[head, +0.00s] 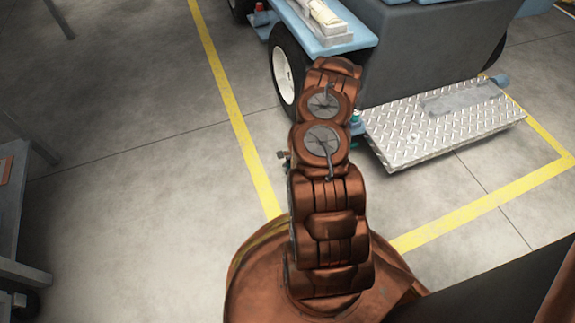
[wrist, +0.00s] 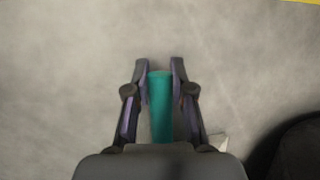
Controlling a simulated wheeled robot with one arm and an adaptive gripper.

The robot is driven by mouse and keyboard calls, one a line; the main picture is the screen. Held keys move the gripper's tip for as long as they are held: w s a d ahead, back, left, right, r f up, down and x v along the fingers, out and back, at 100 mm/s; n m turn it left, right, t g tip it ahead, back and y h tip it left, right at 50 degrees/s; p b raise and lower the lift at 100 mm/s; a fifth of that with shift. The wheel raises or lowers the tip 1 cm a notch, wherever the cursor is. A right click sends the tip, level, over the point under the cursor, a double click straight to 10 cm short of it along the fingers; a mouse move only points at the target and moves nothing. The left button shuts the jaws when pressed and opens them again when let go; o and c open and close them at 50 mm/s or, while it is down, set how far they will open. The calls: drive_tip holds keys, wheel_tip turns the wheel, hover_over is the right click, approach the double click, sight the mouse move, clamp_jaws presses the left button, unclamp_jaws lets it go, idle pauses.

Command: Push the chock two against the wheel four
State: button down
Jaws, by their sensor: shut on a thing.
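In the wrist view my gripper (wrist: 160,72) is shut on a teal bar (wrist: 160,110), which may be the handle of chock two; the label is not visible. A small pale corner (wrist: 219,140) shows right of the fingers. A dark rounded shape (wrist: 300,150), apparently a tyre, is at the lower right, apart from the bar. In the head view my arm hides the gripper; a bit of teal and white (head: 355,116) shows beside it. The black tyre with a white rim (head: 284,75) stands just left of my arm; I cannot tell whether it is wheel four.
A blue and grey cart (head: 425,50) stands over the wheels, with a low diamond-plate step (head: 440,125) right of my arm. A red object (head: 261,8) is by the far wheel. Grey shelving (head: 12,215) is at the left edge. Open floor with yellow lines lies left.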

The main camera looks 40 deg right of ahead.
drive_tip(key=shift+s+a, duration=0.25)
drive_tip(key=shift+s, duration=0.35)
drive_tip(key=c, duration=0.9)
unclamp_jaws()
drive_tip(key=shift+v, duration=6)
drive_tip(key=shift+w, duration=0.1)
